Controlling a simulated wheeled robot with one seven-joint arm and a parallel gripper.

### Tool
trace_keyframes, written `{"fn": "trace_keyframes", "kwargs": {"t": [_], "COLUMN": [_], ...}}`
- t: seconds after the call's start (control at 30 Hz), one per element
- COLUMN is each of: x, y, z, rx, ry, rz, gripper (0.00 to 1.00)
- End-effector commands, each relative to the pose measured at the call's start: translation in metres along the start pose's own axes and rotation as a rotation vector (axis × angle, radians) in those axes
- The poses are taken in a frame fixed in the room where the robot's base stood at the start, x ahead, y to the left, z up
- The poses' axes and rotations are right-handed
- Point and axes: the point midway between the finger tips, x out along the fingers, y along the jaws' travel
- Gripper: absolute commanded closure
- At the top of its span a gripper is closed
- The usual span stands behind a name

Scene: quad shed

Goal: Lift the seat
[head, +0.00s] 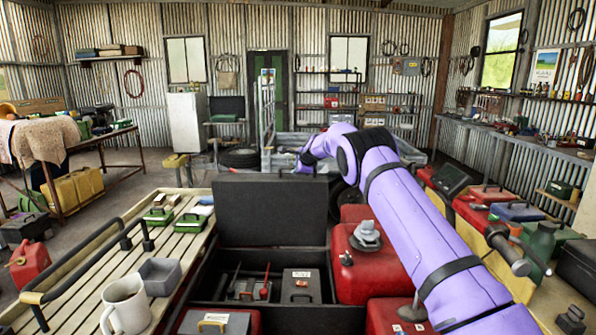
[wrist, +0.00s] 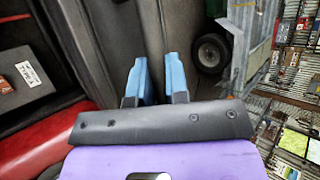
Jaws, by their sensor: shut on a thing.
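The seat (head: 270,205) is a black rectangular panel standing raised, close to upright, at the far side of an open compartment. My gripper (head: 304,171) is at the seat's top edge, toward its right end. In the wrist view the blue fingers of my gripper (wrist: 152,82) are shut on the edge of the dark grey seat (wrist: 125,32). The part of the seat between the fingers is partly hidden. The open compartment (head: 208,285) below the seat holds a tray of tools (head: 250,287) and a dark box with a label (head: 300,285).
A slatted rack (head: 95,268) on the left carries a white mug (head: 126,305) and a grey tub (head: 160,277). Red tanks (head: 368,270) flank the compartment on the right, under my arm. A trailer (head: 290,143) with wheels stands behind the seat.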

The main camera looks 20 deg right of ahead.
Motion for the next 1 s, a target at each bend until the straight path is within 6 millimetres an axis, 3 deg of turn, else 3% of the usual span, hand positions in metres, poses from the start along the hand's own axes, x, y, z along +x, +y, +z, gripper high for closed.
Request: {"fn": "trace_keyframes", "kwargs": {"t": [0.23,0.27,0.37,0.77,1.0], "x": [0.000,0.000,0.000,-0.002,-0.026], "y": [0.000,0.000,0.000,0.002,0.000], "z": [-0.001,-0.001,-0.001,-0.001,-0.001], "rx": [-0.003,-0.003,-0.002,0.001,0.001], "ry": [0.002,0.002,0.001,0.001,0.001], "rz": [0.001,0.001,0.000,0.003,0.000], "gripper": [1.00,0.83,0.60,0.60,0.60]}}
